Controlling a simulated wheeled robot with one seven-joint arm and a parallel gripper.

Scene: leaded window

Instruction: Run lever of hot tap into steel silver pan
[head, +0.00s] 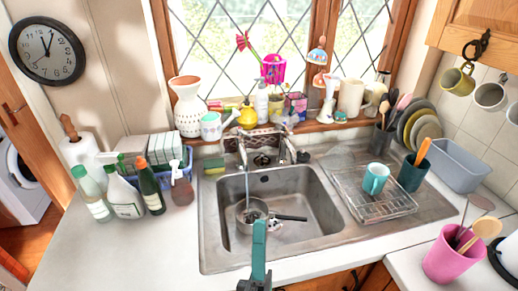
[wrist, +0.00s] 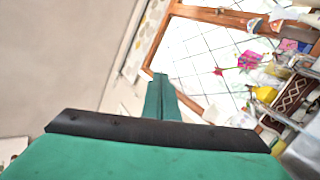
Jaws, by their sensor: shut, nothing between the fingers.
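The steel pan (head: 242,219) sits in the sink basin (head: 318,210), its dark handle pointing right. The mixer tap (head: 241,149) stands behind the basin, with levers at either side; I cannot tell which is hot. A thin pale vertical streak, looking like running water, drops from the spout into the pan. My green gripper (head: 259,222) is upright near the sink's front edge, in front of the pan and apart from the tap, and hides part of the rim. In the wrist view my gripper (wrist: 160,76) is shut and empty, with the tap at the far right.
Bottles (head: 126,196) and a blue basket stand left of the sink. A wire rack (head: 385,206) with a teal mug (head: 375,178) is on the right drainer. A pink utensil pot (head: 447,259) stands front right. Ornaments crowd the sill behind the tap. The left front counter (head: 125,250) is clear.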

